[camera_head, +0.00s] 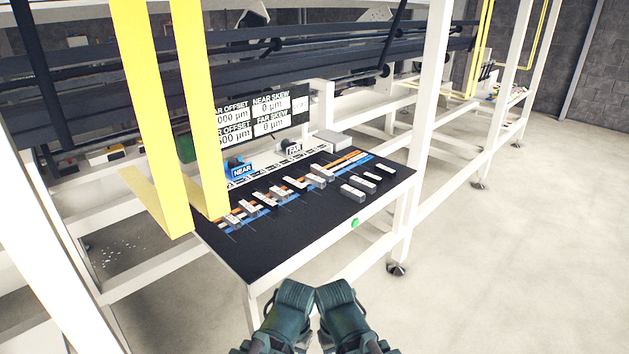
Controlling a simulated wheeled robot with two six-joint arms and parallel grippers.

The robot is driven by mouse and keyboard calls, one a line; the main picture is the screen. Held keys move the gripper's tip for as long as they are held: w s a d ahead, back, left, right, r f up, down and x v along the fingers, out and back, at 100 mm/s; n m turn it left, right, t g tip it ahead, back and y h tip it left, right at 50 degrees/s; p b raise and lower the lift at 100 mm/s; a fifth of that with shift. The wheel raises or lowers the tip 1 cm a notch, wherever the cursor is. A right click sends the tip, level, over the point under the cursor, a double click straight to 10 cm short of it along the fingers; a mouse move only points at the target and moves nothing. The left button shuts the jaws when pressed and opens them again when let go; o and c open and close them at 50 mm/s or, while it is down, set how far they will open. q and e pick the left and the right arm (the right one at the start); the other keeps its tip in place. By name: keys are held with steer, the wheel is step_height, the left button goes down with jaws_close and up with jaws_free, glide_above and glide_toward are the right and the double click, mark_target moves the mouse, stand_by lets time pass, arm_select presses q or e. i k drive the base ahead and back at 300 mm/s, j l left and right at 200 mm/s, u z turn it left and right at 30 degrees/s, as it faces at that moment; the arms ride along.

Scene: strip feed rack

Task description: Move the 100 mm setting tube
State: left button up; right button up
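No piece can be read as the 100 mm setting tube; the labels are too small. Several small grey pieces with white tops, one of them here (321,174), stand in a row along orange and blue strips on a black-topped table (290,235). Separate grey blocks (353,193) lie at the right of the table. Two dark teal parts of my arms meet at the bottom centre, in front of the table and apart from these pieces. No gripper fingers show.
A blue NEAR block (240,169) and a FAR block (292,148) stand behind the row, below a display panel (252,118). Yellow uprights (201,110) block the table's left side. A white post (433,80) rises at its right. The floor at right is clear.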

mark_target(320, 182)
steer(key=i+l+u, duration=0.1)
steer(key=u, duration=0.5)
steer(key=i+l+u, duration=0.4)
steer(key=l, duration=0.2)
steer(key=i+l+u, duration=0.1)
steer(key=l+u, duration=0.15)
steer(key=i+l, duration=0.15)
steer(key=l, duration=0.25)
steer(key=i+l, duration=0.1)
steer(key=l, duration=0.3)
steer(key=i+l+u, duration=0.1)
steer(key=l, duration=0.3)
steer(key=i+l, duration=0.15)
steer(key=l, duration=0.25)
steer(key=i+l, duration=0.15)
steer(key=l, duration=0.25)
steer(key=i+l+u, duration=0.1)
steer(key=l, duration=0.3)
